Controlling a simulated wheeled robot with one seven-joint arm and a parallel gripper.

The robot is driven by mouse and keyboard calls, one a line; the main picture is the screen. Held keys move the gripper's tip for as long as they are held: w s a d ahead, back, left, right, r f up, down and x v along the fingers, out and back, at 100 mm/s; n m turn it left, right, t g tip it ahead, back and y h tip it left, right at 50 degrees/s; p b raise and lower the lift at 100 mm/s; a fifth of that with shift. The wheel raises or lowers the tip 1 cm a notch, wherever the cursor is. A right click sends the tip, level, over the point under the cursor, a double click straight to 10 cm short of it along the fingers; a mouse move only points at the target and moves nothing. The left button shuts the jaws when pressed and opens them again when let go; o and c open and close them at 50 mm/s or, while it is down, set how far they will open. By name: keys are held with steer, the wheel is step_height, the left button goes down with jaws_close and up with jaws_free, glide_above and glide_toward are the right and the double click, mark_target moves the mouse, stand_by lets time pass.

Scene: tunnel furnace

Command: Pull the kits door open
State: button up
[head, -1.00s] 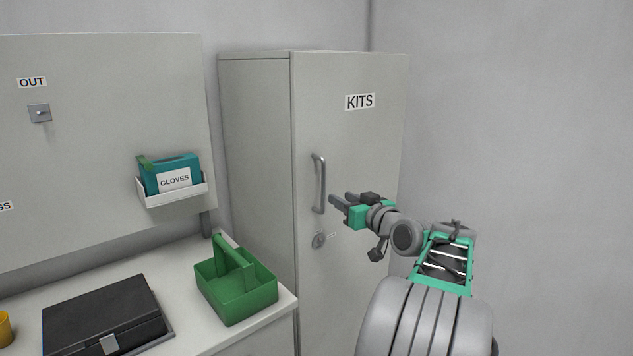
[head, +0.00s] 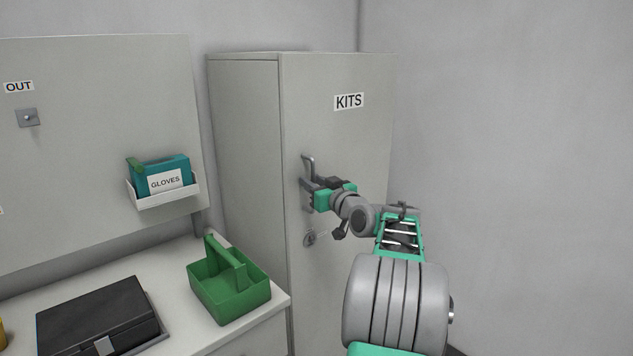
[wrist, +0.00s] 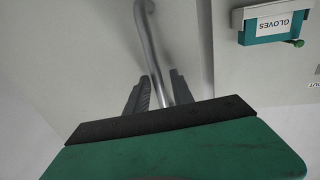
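The kits door (head: 345,135) is the grey cabinet front with the KITS label (head: 349,101), and it looks shut. Its vertical bar handle (head: 306,166) is on the door's left side, with a keyed lock (head: 310,238) below it. My gripper (head: 306,190) is at the handle's middle and hides part of it. In the wrist view the handle (wrist: 150,45) runs down between the two fingers of my gripper (wrist: 161,90). The fingers stand one on each side of the bar, with a small gap visible at least on the left, so the gripper looks open around it.
A white counter (head: 190,262) at the left holds a green tote (head: 228,295) and a black case (head: 100,315). A gloves box (head: 162,178) sits in a wall holder on a grey panel. Bare wall is to the right.

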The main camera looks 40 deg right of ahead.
jaws_close()
stand_by(1.1)
